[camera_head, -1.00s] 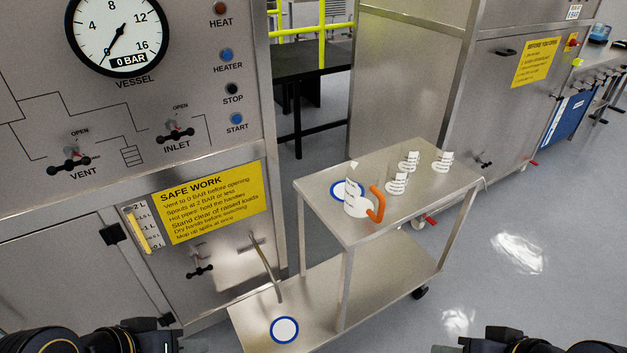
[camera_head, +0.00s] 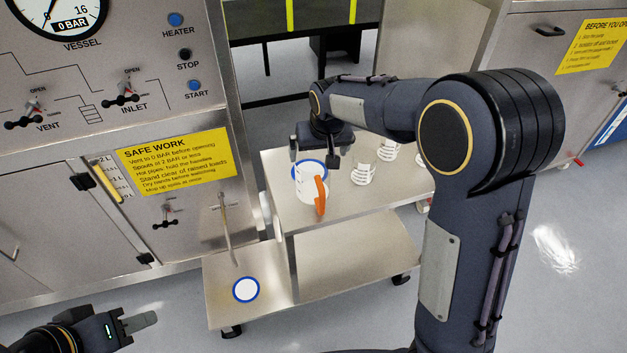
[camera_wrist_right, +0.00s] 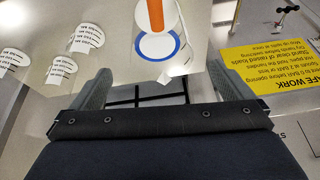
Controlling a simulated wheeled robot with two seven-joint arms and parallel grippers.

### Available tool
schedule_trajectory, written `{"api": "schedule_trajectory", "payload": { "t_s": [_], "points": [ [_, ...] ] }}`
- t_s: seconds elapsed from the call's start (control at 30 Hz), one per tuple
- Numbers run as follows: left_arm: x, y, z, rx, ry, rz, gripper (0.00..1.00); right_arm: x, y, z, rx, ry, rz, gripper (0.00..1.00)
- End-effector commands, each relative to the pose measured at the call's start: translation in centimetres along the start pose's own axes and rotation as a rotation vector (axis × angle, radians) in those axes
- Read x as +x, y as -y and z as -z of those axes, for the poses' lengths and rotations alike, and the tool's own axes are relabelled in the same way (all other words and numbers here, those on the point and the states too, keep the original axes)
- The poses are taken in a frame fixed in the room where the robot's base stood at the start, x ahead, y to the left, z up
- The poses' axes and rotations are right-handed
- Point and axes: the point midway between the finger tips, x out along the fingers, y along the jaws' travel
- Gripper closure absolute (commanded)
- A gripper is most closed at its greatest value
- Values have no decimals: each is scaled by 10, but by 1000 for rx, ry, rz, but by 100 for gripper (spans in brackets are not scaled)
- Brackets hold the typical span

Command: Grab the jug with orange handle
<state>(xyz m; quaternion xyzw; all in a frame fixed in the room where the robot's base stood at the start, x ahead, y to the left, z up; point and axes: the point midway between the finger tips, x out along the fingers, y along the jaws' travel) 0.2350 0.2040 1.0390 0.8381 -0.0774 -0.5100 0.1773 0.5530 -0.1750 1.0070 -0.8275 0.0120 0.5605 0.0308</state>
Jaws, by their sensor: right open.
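The jug (camera_head: 306,186), clear with white markings, stands upright on the trolley's top shelf. Its orange handle (camera_head: 320,197) faces the front right. My right gripper (camera_head: 314,160) is open and empty, reaching over the shelf just behind and above the jug, with its fingers pointing down. In the right wrist view the jug's orange handle (camera_wrist_right: 155,14) shows at the top edge, beyond the open fingers (camera_wrist_right: 158,72). The jug is cut off there. My left gripper (camera_head: 140,321) is low at the bottom left, far from the jug; its opening is unclear.
A blue-ringed white disc (camera_wrist_right: 158,45) lies by the jug. Several labelled clear beakers stand to its right, one close by (camera_head: 364,175). The lower shelf (camera_head: 345,255) holds another ringed disc (camera_head: 246,290) below a spout (camera_head: 225,230). The vessel panel (camera_head: 100,60) borders the left.

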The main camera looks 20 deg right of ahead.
Motion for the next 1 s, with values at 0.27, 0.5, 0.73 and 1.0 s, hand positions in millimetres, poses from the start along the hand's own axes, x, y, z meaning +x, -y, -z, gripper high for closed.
{"api": "schedule_trajectory", "payload": {
  "t_s": [0.27, 0.5, 0.73, 1.0],
  "points": [
    [-3, -1, 2, 0, 0, 0, 64, 26, 7, 10, -24, -13, -32, 0],
    [-9, -4, 5, 0, 0, 0, 64, 56, 3, 5, -22, -8, -32, 0],
    [-12, -5, 6, 0, 0, 0, 64, 83, 3, 4, -23, -12, -30, 0],
    [-12, -5, 6, 0, 0, 0, 64, 84, 3, 5, -23, -13, -29, 3]
  ]
}}
